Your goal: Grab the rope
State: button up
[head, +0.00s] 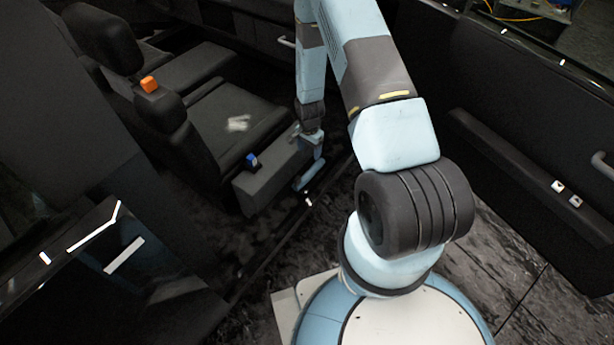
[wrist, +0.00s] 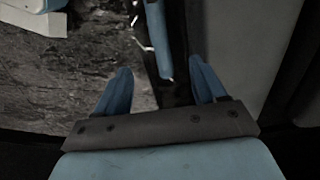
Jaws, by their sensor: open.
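My gripper (head: 308,178) is low beside the grey box next to the seat, to the right of and below the bundle. In the wrist view my gripper (wrist: 160,65) is open, with two blue fingers spread apart. No rope is clear between the fingers. A slim blue-grey bar (wrist: 157,38) shows beyond them; I cannot tell what it is.
The black seat (head: 225,125) has an orange block (head: 149,85) on its side. A blue item (head: 252,160) sits on the grey box (head: 270,175). A dark door panel (head: 535,175) stands at the right. Dark patterned floor (wrist: 60,85) is open at the wrist view's left.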

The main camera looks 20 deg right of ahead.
jog(key=f, duration=0.2)
send_over(309, 173)
notch_tip(309, 173, down, 7)
jog(key=shift+r, duration=0.2)
jog(key=shift+w+f, duration=0.1)
jog(key=shift+f, duration=3.1)
jog(key=c, duration=1.1)
jog(key=shift+r, duration=0.1)
